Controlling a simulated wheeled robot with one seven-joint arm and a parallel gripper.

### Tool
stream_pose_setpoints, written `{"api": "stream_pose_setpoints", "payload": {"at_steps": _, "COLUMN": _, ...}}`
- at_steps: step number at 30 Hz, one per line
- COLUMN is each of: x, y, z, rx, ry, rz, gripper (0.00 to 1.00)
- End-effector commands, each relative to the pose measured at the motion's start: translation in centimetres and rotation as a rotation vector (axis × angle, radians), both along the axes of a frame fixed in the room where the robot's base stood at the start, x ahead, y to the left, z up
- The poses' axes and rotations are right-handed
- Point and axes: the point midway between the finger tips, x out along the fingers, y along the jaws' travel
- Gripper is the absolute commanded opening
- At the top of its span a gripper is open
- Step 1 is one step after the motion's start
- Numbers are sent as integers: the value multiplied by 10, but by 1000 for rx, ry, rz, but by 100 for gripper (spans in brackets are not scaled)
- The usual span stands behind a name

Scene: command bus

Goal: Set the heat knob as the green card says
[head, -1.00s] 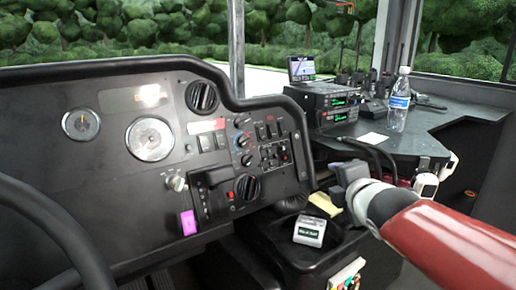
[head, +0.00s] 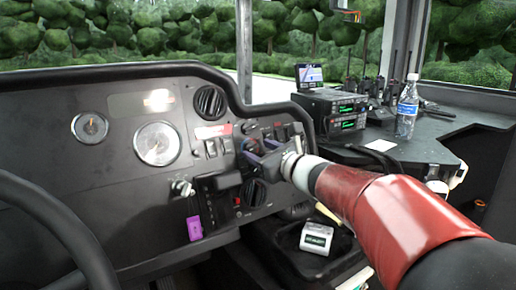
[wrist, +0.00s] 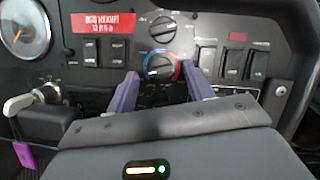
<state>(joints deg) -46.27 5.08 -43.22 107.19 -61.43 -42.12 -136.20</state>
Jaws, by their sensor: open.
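The heat knob (wrist: 159,68) is a black dial with a blue and red ring on the dashboard panel. In the wrist view it lies between the tips of my gripper (wrist: 161,73), which is open with one purple-grey finger at each side. Whether the fingers touch it I cannot tell. Its pointer mark is too small to read surely. In the head view my gripper (head: 262,158) is at the panel and covers most of the knob area. A small white box with a dark green lettered face (head: 316,239) sits in the tray below; its text is unreadable.
Another black knob (wrist: 163,29) is just above the heat knob. Rocker switches (wrist: 246,64) flank it on both sides. A key with a purple tag (head: 195,228) hangs at the left. A water bottle (head: 407,106) stands on the right-hand counter.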

Motion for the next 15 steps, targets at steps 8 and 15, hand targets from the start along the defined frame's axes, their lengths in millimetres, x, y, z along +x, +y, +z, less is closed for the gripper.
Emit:
{"api": "stream_pose_setpoints", "payload": {"at_steps": 8, "x": 11, "y": 9, "z": 0, "rx": 1, "ry": 0, "rz": -1, "gripper": 52}}
{"api": "stream_pose_setpoints", "payload": {"at_steps": 15, "x": 11, "y": 9, "z": 0, "rx": 2, "ry": 1, "rz": -1, "gripper": 44}}
